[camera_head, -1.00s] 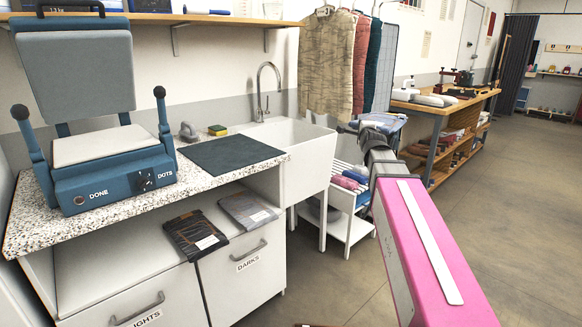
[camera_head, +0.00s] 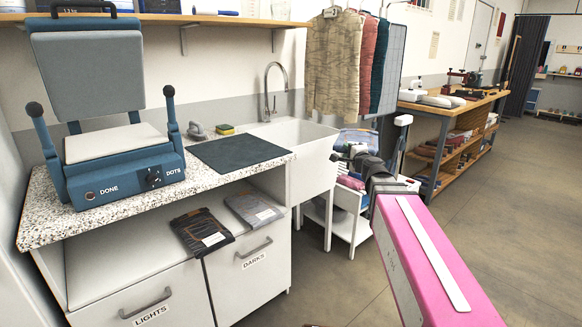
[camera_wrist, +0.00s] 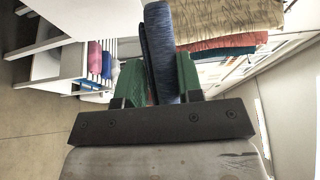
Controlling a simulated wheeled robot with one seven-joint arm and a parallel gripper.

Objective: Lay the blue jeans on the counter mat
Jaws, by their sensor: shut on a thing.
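The blue jeans (camera_wrist: 160,50), a folded blue cloth, stand between the green fingers of my gripper (camera_wrist: 161,82) in the wrist view. My gripper is shut on them. In the head view the jeans (camera_head: 358,137) show as a blue patch beyond my arm, just right of the sink; the fingers are small and hard to make out there. The counter mat (camera_head: 240,151) is a dark, flat, bare rectangle on the speckled counter, left of the sink and of my gripper. The jeans are apart from the mat.
A blue heat press (camera_head: 122,172) stands on the counter left of the mat. A sponge (camera_head: 226,129) and a tap (camera_head: 276,92) are behind it. The white sink (camera_head: 305,160) lies between mat and gripper. Hanging garments (camera_head: 333,65) are behind. Two folded packs (camera_head: 203,231) lie below the counter.

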